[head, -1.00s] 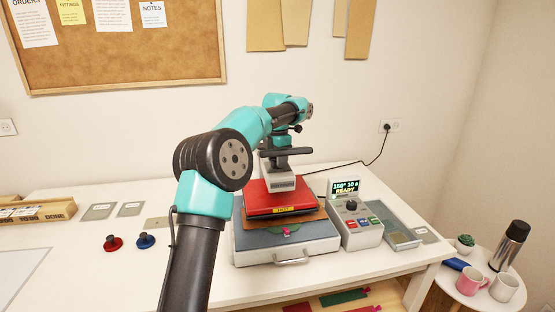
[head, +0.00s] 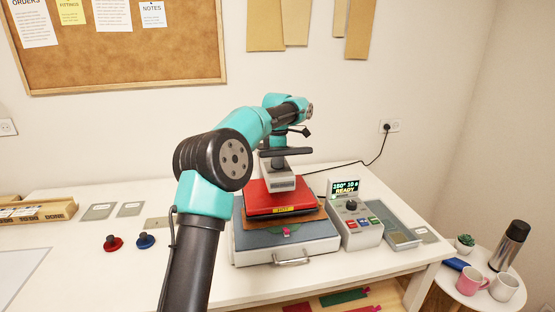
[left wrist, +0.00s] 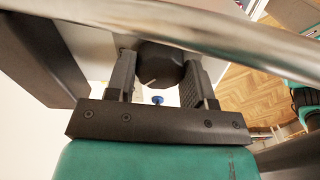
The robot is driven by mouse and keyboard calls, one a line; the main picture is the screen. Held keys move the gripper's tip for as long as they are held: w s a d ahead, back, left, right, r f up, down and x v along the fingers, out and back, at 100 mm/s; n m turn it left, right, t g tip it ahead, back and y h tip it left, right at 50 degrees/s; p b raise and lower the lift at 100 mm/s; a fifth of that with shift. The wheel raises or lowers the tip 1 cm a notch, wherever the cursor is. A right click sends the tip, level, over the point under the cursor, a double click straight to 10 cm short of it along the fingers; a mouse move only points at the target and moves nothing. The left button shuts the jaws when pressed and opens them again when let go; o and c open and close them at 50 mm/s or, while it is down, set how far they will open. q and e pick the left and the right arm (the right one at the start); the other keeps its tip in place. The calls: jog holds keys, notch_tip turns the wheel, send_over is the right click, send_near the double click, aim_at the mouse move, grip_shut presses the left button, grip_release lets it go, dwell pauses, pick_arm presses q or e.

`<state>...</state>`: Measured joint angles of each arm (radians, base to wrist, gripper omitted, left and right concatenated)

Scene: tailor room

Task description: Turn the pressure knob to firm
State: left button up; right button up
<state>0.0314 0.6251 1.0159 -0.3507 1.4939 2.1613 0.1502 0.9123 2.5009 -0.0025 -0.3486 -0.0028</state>
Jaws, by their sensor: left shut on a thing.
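The heat press, with its red upper plate (head: 272,196) and black handle bar (head: 287,151), stands on the white table. My left gripper (left wrist: 160,80) is at the top of the press, shut on a dark round knob (left wrist: 161,66). The left wrist view shows one finger on each side of the knob and a short white mark on its face. In the head view my left arm and the press head hide most of the gripper and the knob. I cannot read any firm or soft label. My right gripper is in neither current view.
A control box (head: 362,233) right of the press has a lit screen (head: 345,188) reading READY and its own small black knob (head: 351,205). Red (head: 113,244) and blue (head: 145,241) round-based pieces lie left on the table. A side table (head: 478,290) holds mugs and a flask.

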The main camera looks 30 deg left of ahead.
pick_arm(q)
jog(key=m, duration=0.6)
jog(key=shift+m, duration=0.3)
dwell(0.4)
jog(key=o, duration=0.9)
